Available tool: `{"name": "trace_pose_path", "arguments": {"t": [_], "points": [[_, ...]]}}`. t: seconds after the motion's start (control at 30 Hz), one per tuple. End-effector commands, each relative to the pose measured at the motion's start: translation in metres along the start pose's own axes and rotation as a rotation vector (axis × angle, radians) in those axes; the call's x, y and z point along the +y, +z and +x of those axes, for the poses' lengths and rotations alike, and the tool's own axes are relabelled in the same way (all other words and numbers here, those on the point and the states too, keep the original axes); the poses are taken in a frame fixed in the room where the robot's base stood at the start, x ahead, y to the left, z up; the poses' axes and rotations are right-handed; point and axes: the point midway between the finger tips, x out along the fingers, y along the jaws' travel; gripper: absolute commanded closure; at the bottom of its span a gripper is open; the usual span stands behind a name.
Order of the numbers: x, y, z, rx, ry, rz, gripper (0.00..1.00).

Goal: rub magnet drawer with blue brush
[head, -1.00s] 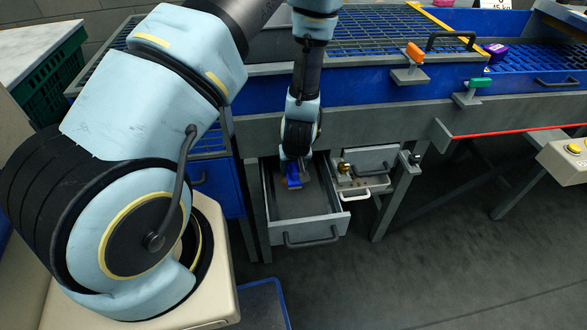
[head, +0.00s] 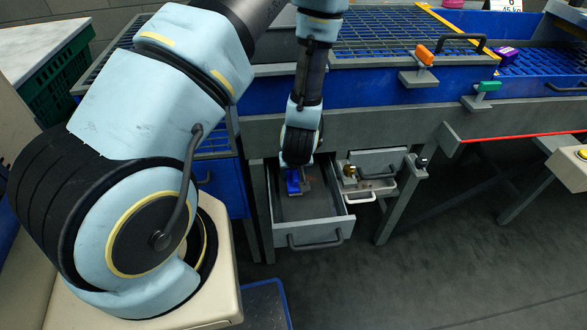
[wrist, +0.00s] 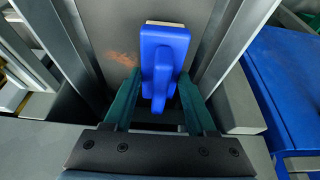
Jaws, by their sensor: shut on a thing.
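The magnet drawer (head: 313,233) is a grey open drawer pulled out from under the blue machine. Its floor and side walls also show in the wrist view (wrist: 108,48). A reddish-brown patch (wrist: 125,58) lies on the drawer floor, left of the brush. The blue brush (head: 293,182) is inside the drawer, and it shows in the wrist view (wrist: 162,50) with a pale edge at its far end. My gripper (wrist: 160,100) is shut on the brush handle, with a dark green finger on each side. I cannot tell whether the bristles touch the floor.
A smaller unit with a white handle (head: 360,198) is right of the drawer. Orange (head: 425,55) and green (head: 487,86) handles sit on the machine's front. A blue bin (wrist: 285,80) stands right of the drawer in the wrist view. Open dark floor lies in front.

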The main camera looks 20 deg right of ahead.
Motion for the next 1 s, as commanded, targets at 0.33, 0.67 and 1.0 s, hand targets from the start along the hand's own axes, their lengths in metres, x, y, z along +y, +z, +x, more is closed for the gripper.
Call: {"name": "trace_pose_path", "arguments": {"t": [0.33,0.67,1.0], "points": [[0.001,0.024,-0.007,-0.005,0.0,0.004,0.88],[0.001,0.038,-0.012,-0.006,0.001,0.004,0.88],[0.001,0.034,-0.022,-0.006,0.001,0.005,0.88]]}}
